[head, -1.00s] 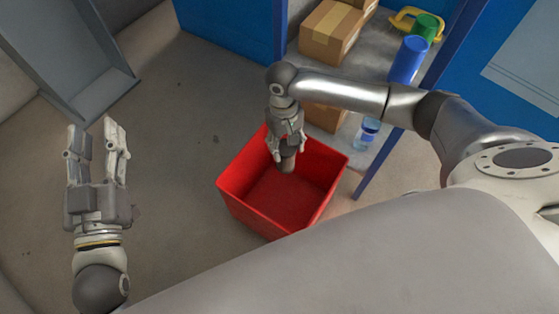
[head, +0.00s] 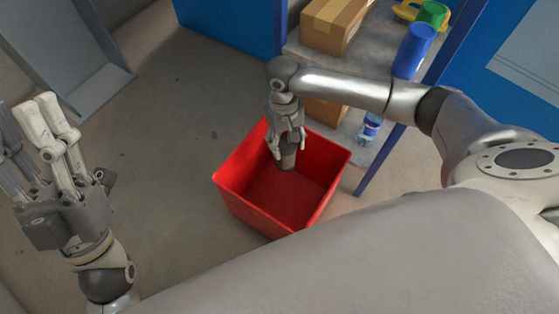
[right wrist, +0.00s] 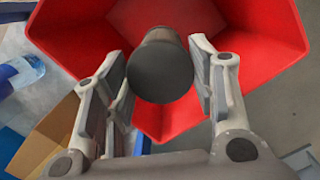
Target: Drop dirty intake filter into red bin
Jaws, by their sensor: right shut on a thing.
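The dirty intake filter (head: 288,160) is a dark grey cylinder. My right gripper (head: 288,147) is shut on it and points down, holding it over the opening of the red bin (head: 243,204). In the right wrist view the filter's round dark end (right wrist: 160,72) sits between the fingers, with the red bin (right wrist: 75,35) beyond it. The filter's upper part is hidden by the fingers in the head view. The bin stands on the floor and its visible inside looks empty. My left gripper (head: 22,115) is open and empty at the far left, away from the bin.
A shelf with blue posts (head: 378,163) stands right of the bin, holding a cardboard box (head: 330,24), a blue cylinder (head: 414,50) and a blue-labelled bottle (head: 370,127). A grey metal channel (head: 75,60) lies at upper left. The floor left of the bin is clear.

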